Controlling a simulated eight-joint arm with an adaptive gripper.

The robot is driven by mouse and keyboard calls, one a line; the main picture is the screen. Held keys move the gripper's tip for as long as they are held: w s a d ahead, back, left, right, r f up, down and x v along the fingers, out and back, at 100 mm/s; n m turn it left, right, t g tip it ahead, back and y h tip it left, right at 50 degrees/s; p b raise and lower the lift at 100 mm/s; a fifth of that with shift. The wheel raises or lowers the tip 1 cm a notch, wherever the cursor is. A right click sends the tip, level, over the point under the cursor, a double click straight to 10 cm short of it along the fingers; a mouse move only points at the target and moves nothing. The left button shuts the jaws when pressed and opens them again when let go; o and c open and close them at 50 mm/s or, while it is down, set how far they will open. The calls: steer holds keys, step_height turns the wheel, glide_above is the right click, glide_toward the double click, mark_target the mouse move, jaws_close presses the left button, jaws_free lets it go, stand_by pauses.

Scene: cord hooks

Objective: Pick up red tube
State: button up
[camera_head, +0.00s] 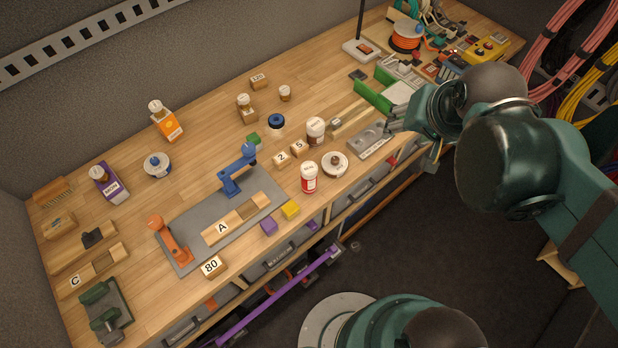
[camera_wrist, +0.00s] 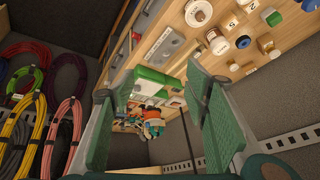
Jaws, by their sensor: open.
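The closest match to a red tube is a small red bottle (camera_head: 309,178) with a white cap and pale label. It stands upright near the bench's front edge in the head view. I cannot make it out in the wrist view. My gripper (camera_head: 408,130) is up and to the right of it in the head view, near the bench's front edge and well apart from it. In the wrist view, my gripper's (camera_wrist: 160,100) two green fingers are wide apart with nothing held between them.
A white roll (camera_head: 334,164), a brown-and-white jar (camera_head: 316,130) and numbered blocks (camera_head: 281,159) stand close to the red bottle. A yellow block (camera_head: 291,210) sits to its lower left. A grey tray (camera_head: 371,140) and a green holder (camera_head: 374,97) lie near my gripper.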

mark_target(308, 168)
steer(key=a+f+m+g, duration=0.2)
steer(key=a+f+m, duration=0.1)
steer(key=a+f, duration=0.2)
steer(key=a+f+m+g, duration=0.2)
steer(key=a+f+m, duration=0.2)
steer(key=a, duration=0.5)
steer(key=a+f+m+g, duration=0.1)
steer(key=a+f+m, duration=0.3)
steer(key=a+f, duration=0.2)
steer(key=shift+w+a+f+g, duration=0.15)
steer(key=shift+a+g, duration=0.05)
steer(key=shift+a, duration=0.25)
steer(key=shift+w+a+f+g, duration=0.1)
steer(key=shift+a+f+g, duration=0.1)
steer(key=shift+a, duration=0.25)
steer(key=shift+s+a+f+m+h, duration=0.2)
steer(key=shift+a+f+m+h, duration=0.1)
steer(key=shift+a+f+m, duration=0.1)
steer(key=shift+f, duration=0.1)
steer(key=shift+f, duration=1.2)
steer(key=shift+f, duration=0.2)
steer(key=shift+d+f, duration=0.1)
steer(key=shift+f, duration=2.3)
